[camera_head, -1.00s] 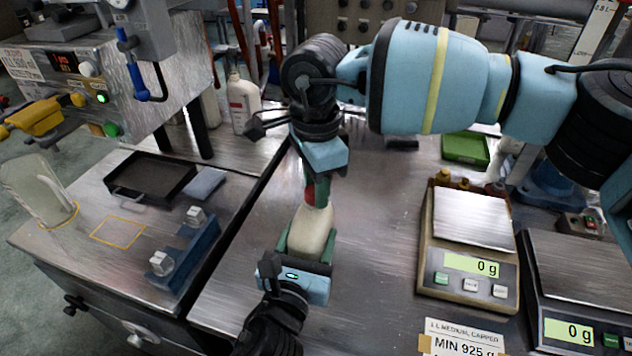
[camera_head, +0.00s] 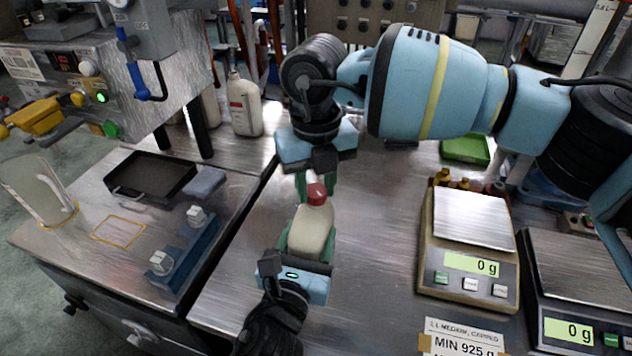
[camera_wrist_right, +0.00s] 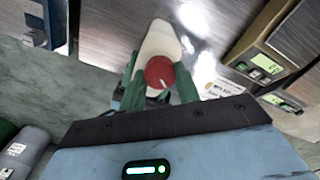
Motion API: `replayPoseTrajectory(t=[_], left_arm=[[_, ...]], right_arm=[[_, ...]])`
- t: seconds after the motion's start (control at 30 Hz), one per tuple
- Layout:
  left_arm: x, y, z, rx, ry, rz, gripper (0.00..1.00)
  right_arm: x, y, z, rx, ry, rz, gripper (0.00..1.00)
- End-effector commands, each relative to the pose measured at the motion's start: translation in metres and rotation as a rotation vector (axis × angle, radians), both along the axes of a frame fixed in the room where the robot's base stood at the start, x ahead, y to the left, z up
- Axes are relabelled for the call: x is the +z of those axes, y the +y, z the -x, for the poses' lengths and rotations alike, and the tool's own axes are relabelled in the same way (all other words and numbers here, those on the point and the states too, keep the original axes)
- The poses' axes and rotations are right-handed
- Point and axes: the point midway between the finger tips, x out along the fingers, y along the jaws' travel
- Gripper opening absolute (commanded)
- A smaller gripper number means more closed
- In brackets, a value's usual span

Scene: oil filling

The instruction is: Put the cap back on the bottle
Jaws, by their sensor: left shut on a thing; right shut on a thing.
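A cream bottle (camera_head: 312,230) stands on the steel table, held from the front by my left gripper (camera_head: 305,245), whose green fingers are on both sides of it. The red cap (camera_head: 316,194) is at the top of the bottle's neck. My right gripper (camera_head: 316,186) is above the bottle, its green fingers shut on the cap. In the right wrist view the red cap (camera_wrist_right: 159,72) sits between the two green fingers, with the bottle (camera_wrist_right: 160,40) directly beyond it. Whether the cap is threaded on cannot be told.
Two scales reading 0 g, one nearer (camera_head: 470,280) and one at the right edge (camera_head: 580,310), stand to the right. A black tray (camera_head: 150,178) and a blue holder (camera_head: 185,258) are on the left bench. Another bottle (camera_head: 243,105) stands behind. Table between bottle and scales is clear.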

Motion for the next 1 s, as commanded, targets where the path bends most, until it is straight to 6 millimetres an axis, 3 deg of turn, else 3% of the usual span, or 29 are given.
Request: replayPoseTrajectory(t=[0.17,0.2,0.4,0.77,1.0], left_arm=[[-0.001,0.001,0.000,0.002,0.002,-0.002,0.00],[-0.001,0.001,0.000,0.002,0.002,-0.002,0.00],[-0.001,0.001,0.000,0.002,0.001,-0.002,0.00],[-0.001,0.001,0.000,0.002,0.001,-0.002,0.00],[-0.001,0.001,0.000,0.001,0.001,-0.002,0.00]], right_arm=[[0.000,0.000,0.000,-0.040,0.002,0.001,0.05],[0.000,0.000,0.000,-0.040,0.002,0.001,0.35],[0.000,0.000,0.000,-0.038,0.001,0.000,0.57],[0.007,0.000,0.000,-0.037,-0.001,0.001,0.57],[0.046,0.000,0.000,-0.038,-0.004,0.000,0.57]])
